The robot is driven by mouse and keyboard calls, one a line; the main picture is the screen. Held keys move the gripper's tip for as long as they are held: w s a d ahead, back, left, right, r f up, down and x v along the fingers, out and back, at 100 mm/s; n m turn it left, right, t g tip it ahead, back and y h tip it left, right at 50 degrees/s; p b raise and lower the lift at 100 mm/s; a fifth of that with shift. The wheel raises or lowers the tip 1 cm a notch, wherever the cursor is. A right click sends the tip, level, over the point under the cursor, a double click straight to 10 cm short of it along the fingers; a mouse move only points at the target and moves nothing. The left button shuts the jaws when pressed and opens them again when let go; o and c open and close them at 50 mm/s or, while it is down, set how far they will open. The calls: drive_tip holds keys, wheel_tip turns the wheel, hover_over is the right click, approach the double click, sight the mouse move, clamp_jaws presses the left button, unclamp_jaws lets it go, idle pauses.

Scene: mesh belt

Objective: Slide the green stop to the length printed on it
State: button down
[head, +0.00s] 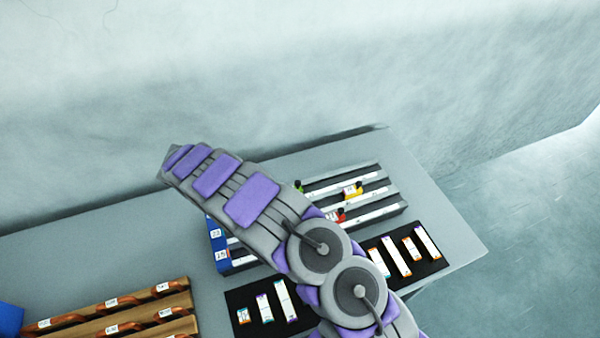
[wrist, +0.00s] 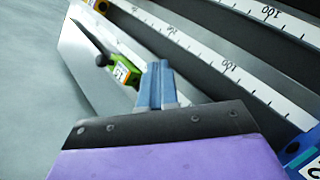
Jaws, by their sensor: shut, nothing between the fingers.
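The green stop (wrist: 127,73) sits on its rail in the wrist view, with a dark round-ended lever (wrist: 102,59) and a white label whose number I cannot read surely. In the head view only a small part of the green stop (head: 298,186) shows beside my arm. My gripper (wrist: 157,68) is shut and empty, its blue-grey fingers just right of the green stop in the wrist view; I cannot tell whether they touch it. In the head view my arm hides the gripper. White printed scales (wrist: 225,68) run along the rails.
A yellow stop (head: 353,190) and a red stop (head: 340,214) sit on neighbouring rails. Blue numbered end blocks (head: 217,234) stand at the left. Black mats (head: 440,262) with labelled strips lie in front. A wooden rack (head: 150,300) is at lower left. The table's back left is clear.

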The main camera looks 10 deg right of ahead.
drive_tip(key=w+d+r+m+g+y, duration=0.1)
drive_tip(key=w+d+r+m+y, duration=0.5)
drive_tip(key=w+d+m, duration=0.3)
drive_tip(key=w+d+r+m+g+y, duration=0.1)
drive_tip(key=w+d+r+m+y, duration=0.45)
drive_tip(key=d+m, duration=0.5)
drive_tip(key=shift+m+y, duration=0.25)
drive_tip(key=shift+y, duration=0.2)
drive_tip(key=x, duration=0.3)
drive_tip(key=b+x, duration=0.1)
drive_tip(key=x, duration=0.3)
drive_tip(key=a+b+x, duration=0.1)
drive_tip(key=x, duration=0.3)
drive_tip(key=shift+w, duration=0.35)
drive_tip(key=shift+s+a, duration=0.75)
drive_tip(key=shift+s, duration=0.05)
drive_tip(key=shift+s+a+f, duration=0.1)
drive_tip(key=shift+s+a, duration=0.25)
drive_tip(key=shift+a, duration=0.2)
drive_tip(key=shift+s+a+p, duration=0.35)
drive_tip(key=shift+a+p, duration=0.1)
drive_tip(key=shift+p, duration=0.25)
drive_tip(key=shift+s+a, duration=0.15)
